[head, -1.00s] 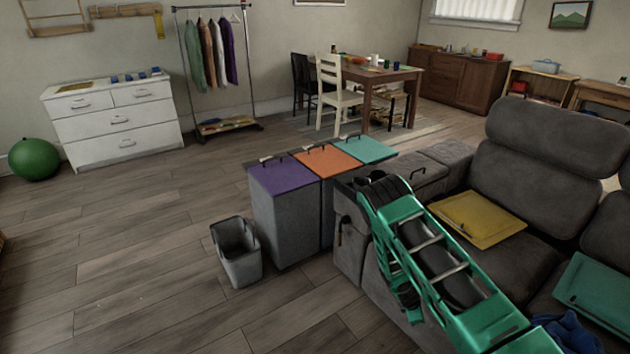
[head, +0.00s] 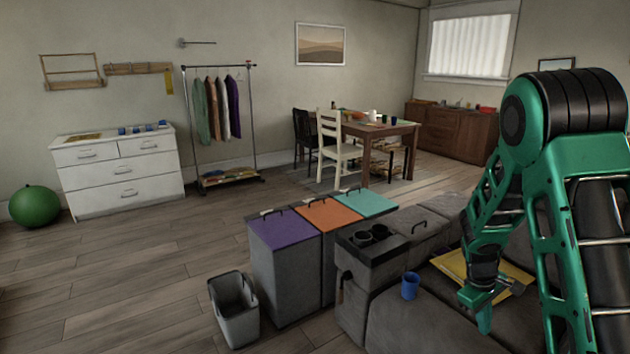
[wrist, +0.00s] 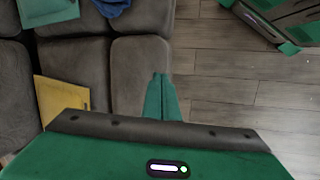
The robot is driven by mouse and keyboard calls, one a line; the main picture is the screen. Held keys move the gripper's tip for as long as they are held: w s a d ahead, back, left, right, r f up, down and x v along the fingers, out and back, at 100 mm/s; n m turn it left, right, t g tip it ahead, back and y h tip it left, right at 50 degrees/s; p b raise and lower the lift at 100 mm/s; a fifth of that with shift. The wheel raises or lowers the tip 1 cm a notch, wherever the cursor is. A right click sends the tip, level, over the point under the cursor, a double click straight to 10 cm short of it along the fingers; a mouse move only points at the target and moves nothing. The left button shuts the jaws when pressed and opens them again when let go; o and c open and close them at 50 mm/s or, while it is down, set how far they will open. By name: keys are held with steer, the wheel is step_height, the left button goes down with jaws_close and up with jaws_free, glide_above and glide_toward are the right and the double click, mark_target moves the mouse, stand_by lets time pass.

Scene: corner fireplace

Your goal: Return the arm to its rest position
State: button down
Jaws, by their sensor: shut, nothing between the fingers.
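My green arm is folded at the right of the head view, its elbow raised high. My gripper (head: 483,322) hangs down over the grey sofa, in front of the yellow folder-like panel (head: 453,264). In the wrist view my gripper (wrist: 161,78) shows its green fingers together with nothing between them. The fingers appear above the sofa's edge and the floor there.
A blue cup (head: 410,286) stands on the sofa (head: 400,325), left of my gripper. Lidded bins (head: 285,228) and a grey wastebasket (head: 235,310) stand further left. A blue cloth (wrist: 112,7) and a green panel (wrist: 46,10) lie on the sofa.

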steer(key=s+a+r+m+y, duration=0.1)
steer(key=s+r+m, duration=0.2)
steer(key=s+r, duration=0.3)
steer(key=s+a+r+m+y, duration=0.1)
steer(key=s+r+m, duration=0.3)
steer(key=s, duration=1)
steer(key=s+a+r+m+y, duration=0.1)
steer(key=s+r+m, duration=0.3)
steer(key=s+r, duration=0.6)
steer(key=shift+s+a+r+y, duration=0.15)
steer(key=shift+s+a+y, duration=0.15)
steer(key=shift+s+a, duration=0.25)
